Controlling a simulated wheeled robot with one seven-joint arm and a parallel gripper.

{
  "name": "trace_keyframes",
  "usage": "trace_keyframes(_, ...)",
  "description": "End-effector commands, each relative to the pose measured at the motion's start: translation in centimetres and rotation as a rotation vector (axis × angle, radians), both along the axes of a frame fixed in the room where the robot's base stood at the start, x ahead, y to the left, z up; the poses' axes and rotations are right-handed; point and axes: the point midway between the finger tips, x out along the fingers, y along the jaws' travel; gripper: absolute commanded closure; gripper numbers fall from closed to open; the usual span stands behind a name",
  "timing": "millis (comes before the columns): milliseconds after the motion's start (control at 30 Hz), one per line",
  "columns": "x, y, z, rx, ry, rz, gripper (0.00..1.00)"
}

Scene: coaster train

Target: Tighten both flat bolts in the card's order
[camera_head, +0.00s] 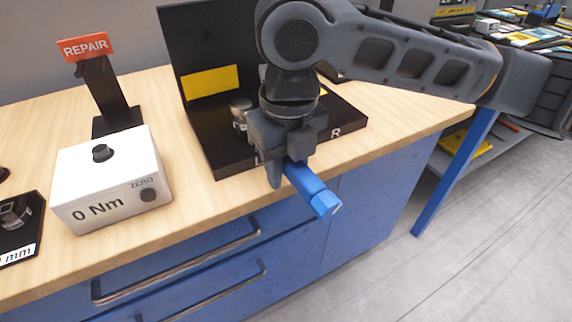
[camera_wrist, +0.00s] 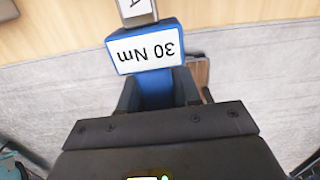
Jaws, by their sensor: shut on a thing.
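My gripper (camera_head: 288,172) is shut on a blue tool (camera_head: 314,190) that sticks out over the front edge of the bench. In the wrist view the blue tool (camera_wrist: 155,90) lies between the fingers, with an upside-down label reading "30 Nm" (camera_wrist: 146,53). A pale piece (camera_wrist: 138,10) with a partly cut-off mark is beyond it. A black stand (camera_head: 225,155) with a yellow panel (camera_head: 210,83) is behind my gripper. A metallic part (camera_head: 240,112) on the stand is partly hidden by my arm. I cannot make out the flat bolts or the card's order.
A white box (camera_head: 105,175) reading "0 Nm", with a "ZERO" knob, stands on the wooden bench. An orange "REPAIR" sign (camera_head: 86,47) is behind it. A black tray (camera_head: 18,240) is at far left. Blue drawers (camera_head: 230,270) are below; open floor (camera_head: 480,240) is at right.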

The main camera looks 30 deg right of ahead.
Motion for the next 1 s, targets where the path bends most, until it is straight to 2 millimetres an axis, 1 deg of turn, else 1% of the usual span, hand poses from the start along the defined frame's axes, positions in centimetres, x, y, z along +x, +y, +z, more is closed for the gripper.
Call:
trace_keyframes(467,0.08,-0.02,0.11,0.000,-0.004,0.000,1.00)
trace_keyframes(1000,0.07,-0.02,-0.38,0.000,-0.004,-0.001,1.00)
